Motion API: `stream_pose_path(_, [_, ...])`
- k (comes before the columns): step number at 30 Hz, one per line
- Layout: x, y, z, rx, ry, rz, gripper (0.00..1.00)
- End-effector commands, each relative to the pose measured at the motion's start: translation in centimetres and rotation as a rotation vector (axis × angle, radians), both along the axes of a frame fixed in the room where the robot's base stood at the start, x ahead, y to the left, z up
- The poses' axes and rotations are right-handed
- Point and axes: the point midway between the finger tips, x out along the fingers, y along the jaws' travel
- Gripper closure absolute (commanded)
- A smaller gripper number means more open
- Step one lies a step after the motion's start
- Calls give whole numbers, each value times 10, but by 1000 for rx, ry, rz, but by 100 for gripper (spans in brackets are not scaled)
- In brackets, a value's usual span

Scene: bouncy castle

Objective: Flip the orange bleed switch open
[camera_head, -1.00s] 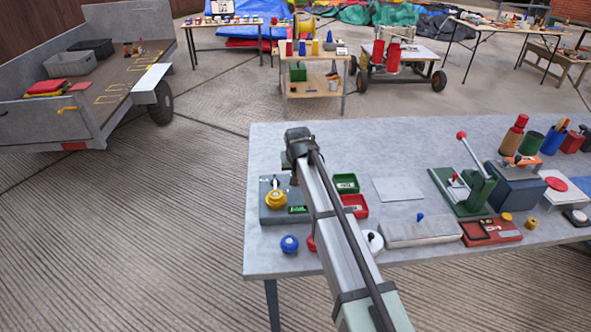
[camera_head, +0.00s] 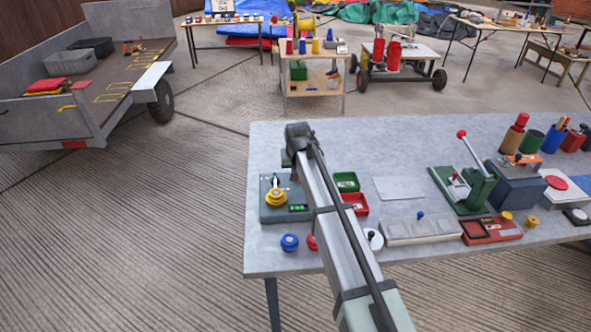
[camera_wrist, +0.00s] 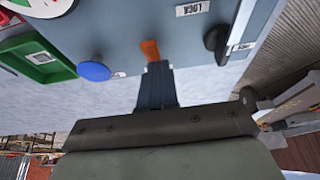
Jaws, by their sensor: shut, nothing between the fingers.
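The orange bleed switch (camera_wrist: 150,49) shows in the wrist view as a small upright lever on a blue-grey panel (camera_wrist: 130,25). My gripper (camera_wrist: 158,68) is shut and empty, its fingertips right at the switch's lower end in the picture. I cannot tell whether they touch it. In the head view my arm hides the gripper and the switch. A grey box (camera_head: 268,213) with a yellow knob (camera_head: 277,198) and a green display stands left of the arm; I cannot tell for sure that it is the same panel.
In the wrist view a blue knob (camera_wrist: 94,71) sits left of the switch, a black knob (camera_wrist: 215,40) and a LOCK label (camera_wrist: 193,8) to the right. In the head view green (camera_head: 346,181) and red (camera_head: 356,204) trays and a blue knob (camera_head: 289,242) lie near the arm.

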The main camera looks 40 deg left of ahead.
Motion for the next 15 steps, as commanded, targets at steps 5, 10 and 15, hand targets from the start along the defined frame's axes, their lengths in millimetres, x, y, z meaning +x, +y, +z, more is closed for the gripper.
stream_pose_path(5, [-7, -7, -1, -3, 3, 0, 100])
stream_pose_path(10, [-9, -9, 0, -2, 2, 0, 100])
stream_pose_path(15, [-8, -8, 0, -1, 1, 0, 100])
